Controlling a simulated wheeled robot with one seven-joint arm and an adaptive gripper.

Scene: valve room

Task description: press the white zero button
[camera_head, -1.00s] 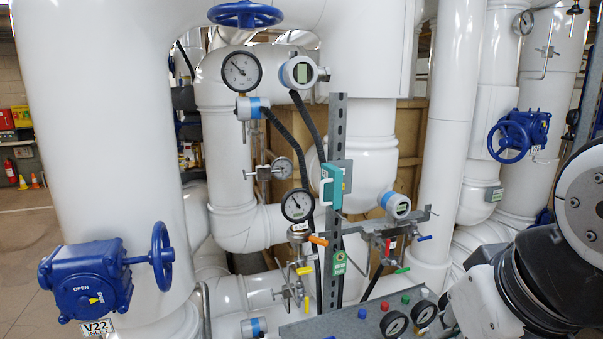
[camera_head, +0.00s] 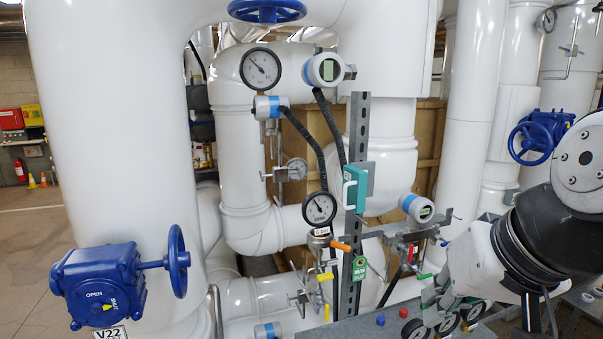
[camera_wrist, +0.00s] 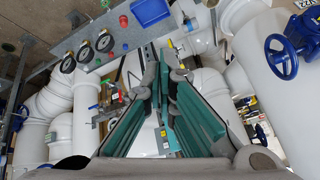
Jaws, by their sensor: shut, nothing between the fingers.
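I cannot make out the white zero button in either view. The grey panel (camera_head: 350,329) with coloured buttons is at the bottom of the head view. A blue button (camera_head: 381,320) and a red button (camera_head: 403,312) show on it, left of my gripper (camera_head: 437,294). My gripper is over the panel's right part and covers some of it. In the wrist view the panel (camera_wrist: 84,26) is at upper left, with gauges and small buttons. There my gripper (camera_wrist: 166,68) points up with teal finger pads, shut and empty, apart from the panel face.
Several round gauges (camera_wrist: 86,53) stand on the panel close to my gripper. A steel upright (camera_head: 357,170) with a teal box (camera_head: 354,188) and a valve manifold (camera_head: 318,245) rise behind it. A blue valve (camera_head: 98,283) is at left. Large white pipes fill the back.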

